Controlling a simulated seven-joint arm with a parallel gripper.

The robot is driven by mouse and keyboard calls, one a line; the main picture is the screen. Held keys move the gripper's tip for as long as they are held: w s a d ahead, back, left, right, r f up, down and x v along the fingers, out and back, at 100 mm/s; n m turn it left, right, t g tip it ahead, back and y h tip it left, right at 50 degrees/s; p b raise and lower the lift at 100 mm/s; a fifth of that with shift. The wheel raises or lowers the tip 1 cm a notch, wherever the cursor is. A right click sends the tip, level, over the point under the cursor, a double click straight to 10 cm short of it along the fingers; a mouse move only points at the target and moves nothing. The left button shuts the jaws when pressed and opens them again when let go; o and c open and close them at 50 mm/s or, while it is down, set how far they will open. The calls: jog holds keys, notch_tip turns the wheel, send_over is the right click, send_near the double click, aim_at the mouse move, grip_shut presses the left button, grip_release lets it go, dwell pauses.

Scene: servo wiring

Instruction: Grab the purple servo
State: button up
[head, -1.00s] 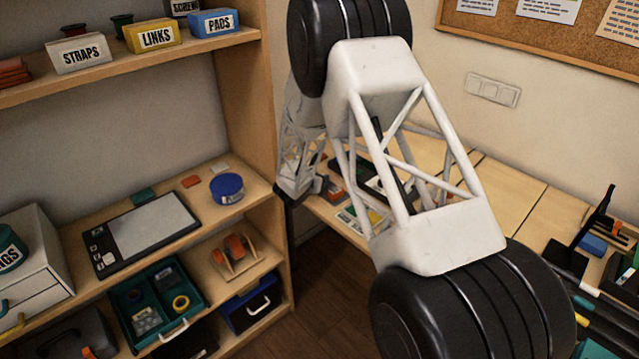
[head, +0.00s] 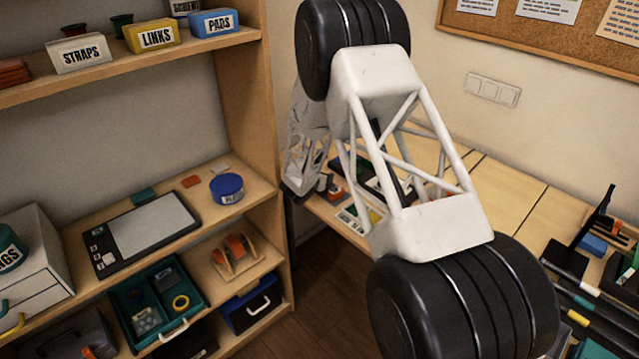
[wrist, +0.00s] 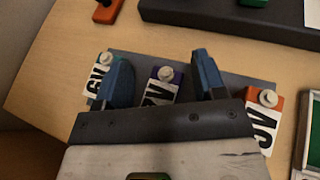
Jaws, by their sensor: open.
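The purple servo (wrist: 166,76) shows in the wrist view as a dark purple body with a pale round horn and a white label, partly hidden by my gripper's base. My gripper (wrist: 162,64) is open, with one blue finger on each side of the purple servo. Whether the fingers touch it, I cannot tell. A teal servo (wrist: 103,64) with a white label is just outside the left finger. An orange servo (wrist: 277,103) with a white label is right of the right finger. In the head view my arm hides much of this spot.
The servos stand on a grey mat (wrist: 233,84) on the wooden table (wrist: 60,65). A red-orange part (wrist: 106,10) and a dark tray edge (wrist: 215,14) lie beyond. A green-edged item (wrist: 311,140) is at right. The wooden shelf (head: 280,240) stands left of the table.

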jog(key=shift+c, duration=0.5)
jog(key=c, duration=0.9)
jog(key=shift+r, duration=0.15)
jog(key=shift+r, duration=0.85)
jog(key=shift+s+r, duration=0.15)
jog(key=shift+r, duration=0.7)
jog(key=s+d, duration=0.1)
jog(key=s, duration=0.4)
jog(key=s+d+r, duration=0.1)
jog(key=s, duration=0.4)
jog(key=s+d, duration=0.1)
jog(key=s, duration=0.4)
jog(key=shift+s+d+r, duration=0.15)
jog(key=shift+d, duration=0.2)
